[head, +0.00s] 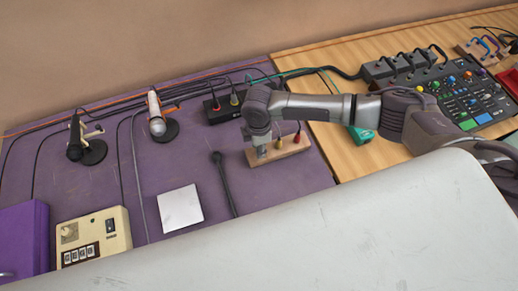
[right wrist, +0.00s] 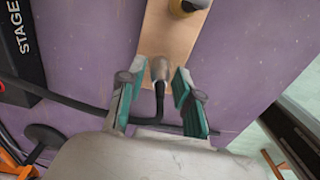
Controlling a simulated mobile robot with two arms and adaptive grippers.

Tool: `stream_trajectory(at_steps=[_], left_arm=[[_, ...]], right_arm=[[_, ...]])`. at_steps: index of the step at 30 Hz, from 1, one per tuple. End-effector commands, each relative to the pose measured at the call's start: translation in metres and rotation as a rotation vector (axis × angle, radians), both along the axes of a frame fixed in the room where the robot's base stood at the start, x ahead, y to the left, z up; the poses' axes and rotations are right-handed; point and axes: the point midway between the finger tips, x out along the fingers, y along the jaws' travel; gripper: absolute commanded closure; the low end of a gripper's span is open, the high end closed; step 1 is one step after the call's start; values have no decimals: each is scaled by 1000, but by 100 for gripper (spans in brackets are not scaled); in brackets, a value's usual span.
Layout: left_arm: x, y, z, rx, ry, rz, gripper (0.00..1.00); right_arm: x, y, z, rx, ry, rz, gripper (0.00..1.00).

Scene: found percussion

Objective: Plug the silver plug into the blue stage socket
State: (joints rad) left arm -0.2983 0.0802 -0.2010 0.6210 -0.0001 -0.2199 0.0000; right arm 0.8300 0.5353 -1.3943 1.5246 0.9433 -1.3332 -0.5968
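My right gripper (head: 261,149) points down over the wooden plug block (head: 292,149) in the head view. In the right wrist view the silver plug (right wrist: 159,69), with a black cable, sits at the end of the block. The open right gripper (right wrist: 158,77) has a teal-padded finger on each side of it, with gaps between. The black stage box (head: 220,113) stands behind my arm, with a red and a yellow plug in it; its "STAGE" lettering shows in the right wrist view (right wrist: 17,35). I cannot make out the blue socket. My left gripper is not in view.
A gold plug (head: 278,142) and a red plug (head: 298,135) stand in the block beside my gripper. A black microphone (head: 224,180) lies left of it. Cables run along the back. A mixer (head: 465,95) is at right.

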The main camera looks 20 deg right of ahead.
Motion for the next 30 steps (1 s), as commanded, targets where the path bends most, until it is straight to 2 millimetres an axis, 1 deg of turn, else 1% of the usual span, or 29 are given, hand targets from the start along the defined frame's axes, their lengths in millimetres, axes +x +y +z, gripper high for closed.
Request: stream_trajectory(at_steps=[1, 3, 5, 14, 17, 20, 23, 25, 30], left_arm=[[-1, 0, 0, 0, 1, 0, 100], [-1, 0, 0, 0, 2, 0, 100], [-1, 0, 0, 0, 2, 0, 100], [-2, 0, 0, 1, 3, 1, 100], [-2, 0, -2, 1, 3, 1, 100], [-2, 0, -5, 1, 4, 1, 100], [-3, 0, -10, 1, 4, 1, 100], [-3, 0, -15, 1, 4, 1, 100], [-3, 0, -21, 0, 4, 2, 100]], right_arm=[[0, 0, 0, 0, 0, 0, 80], [0, 0, 0, 0, 0, 0, 91], [0, 0, 0, 0, 0, 0, 100], [0, 0, 1, 0, 0, 0, 100], [1, 0, 4, 1, -1, -1, 100], [1, 0, 12, 2, -1, 0, 100], [2, 0, 26, 3, -4, 0, 100], [2, 0, 40, 2, -5, 1, 100], [-31, -25, 62, 0, -1, 0, 100]])
